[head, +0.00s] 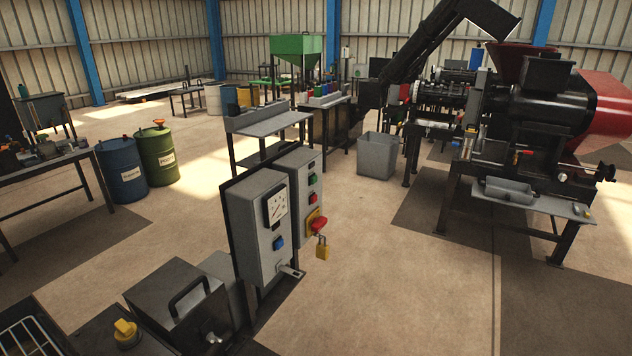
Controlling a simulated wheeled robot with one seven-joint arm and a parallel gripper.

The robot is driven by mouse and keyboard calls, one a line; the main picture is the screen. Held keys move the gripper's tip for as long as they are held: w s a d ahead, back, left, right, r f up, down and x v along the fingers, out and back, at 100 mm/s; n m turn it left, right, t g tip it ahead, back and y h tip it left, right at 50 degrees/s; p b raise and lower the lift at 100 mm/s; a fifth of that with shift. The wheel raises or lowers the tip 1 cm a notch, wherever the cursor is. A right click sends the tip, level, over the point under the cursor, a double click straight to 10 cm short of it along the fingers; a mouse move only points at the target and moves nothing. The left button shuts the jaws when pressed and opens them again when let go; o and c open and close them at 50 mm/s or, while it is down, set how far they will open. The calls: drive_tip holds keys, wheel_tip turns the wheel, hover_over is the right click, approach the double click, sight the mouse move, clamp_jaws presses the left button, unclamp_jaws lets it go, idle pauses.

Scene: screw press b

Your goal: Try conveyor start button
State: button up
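Two grey control boxes stand on a dark frame near the middle of the head view. The front box (250,245) has a dial gauge (276,207) and a blue button (279,243). The box behind it (292,178) has a green button (313,179) with a red button (313,198) below. Under these is a red knob (320,223) on a yellow plate, with a yellow padlock (322,248) hanging beneath. No label is readable, so I cannot tell which button is the conveyor start. My gripper is not in view.
A dark lidded box with a handle (178,305) sits low in front of the panel. A black and red press (545,100) stands at the right, with a grey bin (378,155) left of it. Blue (121,172) and green (158,155) drums stand left. Floor right of the panel is open.

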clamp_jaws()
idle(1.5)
